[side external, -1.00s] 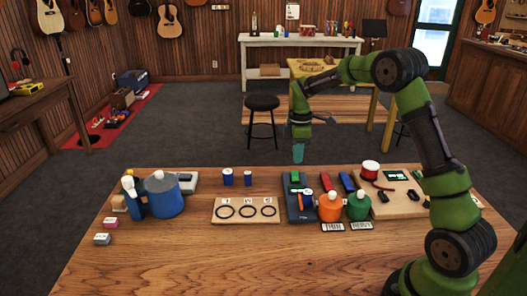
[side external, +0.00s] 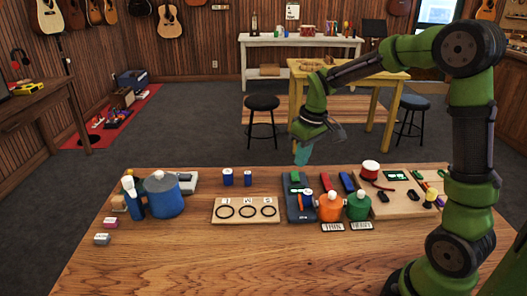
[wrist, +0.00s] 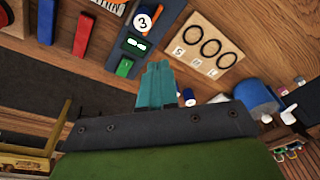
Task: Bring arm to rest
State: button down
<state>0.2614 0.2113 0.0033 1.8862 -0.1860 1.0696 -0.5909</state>
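My green arm (side external: 470,130) rises at the right of the side external view and reaches left over the far edge of the wooden table. My gripper (side external: 303,155) hangs in the air above the back of the table, tilted a little. Its teal fingers also show in the wrist view (wrist: 158,75), pressed together with nothing visible between them. Below it are a grey-blue tray (side external: 298,214), an orange bottle (side external: 329,208) and a green bottle (side external: 358,207). The gripper touches none of them.
A board with three black rings (side external: 246,210) lies mid-table. A blue round container (side external: 163,197) stands at the left. A wooden board with a red spool (side external: 370,168) is at the right. The front of the table (side external: 220,265) is clear. Stools and a yellow table stand behind.

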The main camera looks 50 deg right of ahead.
jog(key=s+a+r+m+t, duration=0.2)
jog(key=s+a+r, duration=0.2)
jog(key=s+a, duration=0.2)
jog(key=s+a+r+m+t+y, duration=0.1)
jog(key=s+a+r+t, duration=0.2)
jog(key=s, duration=0.6)
jog(key=a+r, duration=0.2)
jog(key=a, duration=0.1)
jog(key=shift+s+m, duration=0.25)
jog(key=shift+m, duration=0.15)
dwell(1.3)
